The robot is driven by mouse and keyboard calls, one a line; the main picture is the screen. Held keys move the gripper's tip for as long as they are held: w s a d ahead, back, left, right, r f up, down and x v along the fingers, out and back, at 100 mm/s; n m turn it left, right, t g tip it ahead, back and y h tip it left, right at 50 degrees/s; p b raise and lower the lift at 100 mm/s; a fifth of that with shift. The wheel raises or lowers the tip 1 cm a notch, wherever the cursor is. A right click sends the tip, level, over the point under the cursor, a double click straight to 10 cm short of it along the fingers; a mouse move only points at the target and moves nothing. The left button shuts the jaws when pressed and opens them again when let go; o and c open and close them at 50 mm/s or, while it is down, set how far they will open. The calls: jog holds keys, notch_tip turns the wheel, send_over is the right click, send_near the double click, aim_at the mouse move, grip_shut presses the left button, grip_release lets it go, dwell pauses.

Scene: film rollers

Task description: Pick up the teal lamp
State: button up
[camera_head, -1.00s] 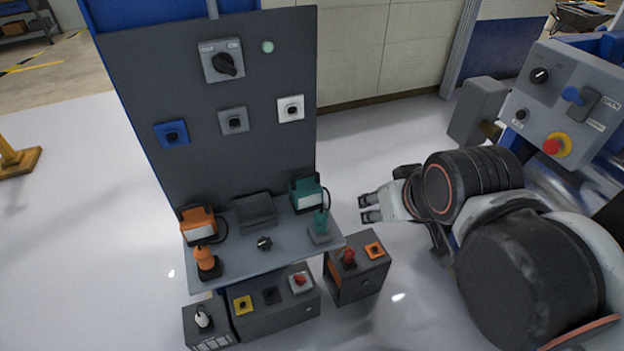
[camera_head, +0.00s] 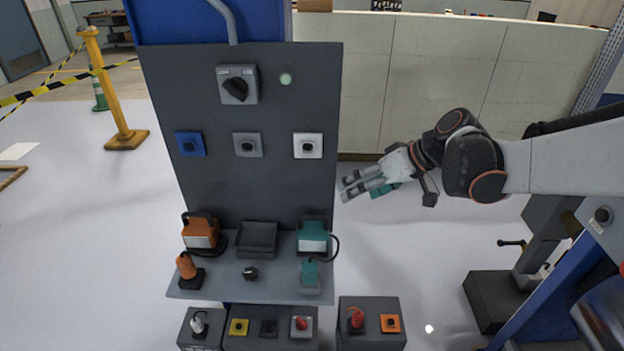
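The teal lamp (camera_head: 313,238) stands upright at the back right of the grey shelf (camera_head: 215,289), against the dark panel. It has a pale front face and a dark handle and cable. A smaller teal item (camera_head: 310,272) on a grey base stands in front of it. My gripper (camera_head: 347,189) is to the right of the panel, above and right of the lamp and apart from it. Its two fingers point left with a gap between them, and nothing shows in the gap. A small teal patch shows just under the gripper; I cannot tell what it is.
An orange lamp (camera_head: 201,232), an orange item (camera_head: 187,268), a dark tray (camera_head: 257,240) and a black knob (camera_head: 250,273) share the shelf. The dark panel (camera_head: 270,190) rises behind. Control boxes (camera_head: 371,335) stand below.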

jog(key=w+f+n+g+y+b, duration=0.1)
jog(key=w+f+n+y, duration=0.4)
jog(key=f, duration=0.4)
jog(key=w+f+n+g+y+b, duration=0.1)
jog(key=w+f+n+y+b, duration=0.15)
jog(key=w+f, duration=0.5)
jog(key=n+g+y, duration=0.1)
jog(key=n+y, duration=0.2)
jog(key=n, duration=0.1)
send_near(313, 234)
jog(key=w+d+f, duration=0.2)
jog(key=d+f, duration=0.1)
jog(key=d, duration=0.1)
jog(key=a+b, duration=0.2)
jog(key=a, duration=0.6)
jog(key=shift+w+a, duration=0.15)
jog(key=shift+w+a+b, duration=0.15)
jog(key=shift+a+b, duration=0.55)
jog(key=shift+a, duration=0.75)
jog(key=shift+w+a+b, duration=0.1)
jog(key=shift+a+b, duration=0.6)
jog(key=shift+a, duration=0.75)
jog(key=shift+r, duration=0.1)
jog(key=c, duration=1.3)
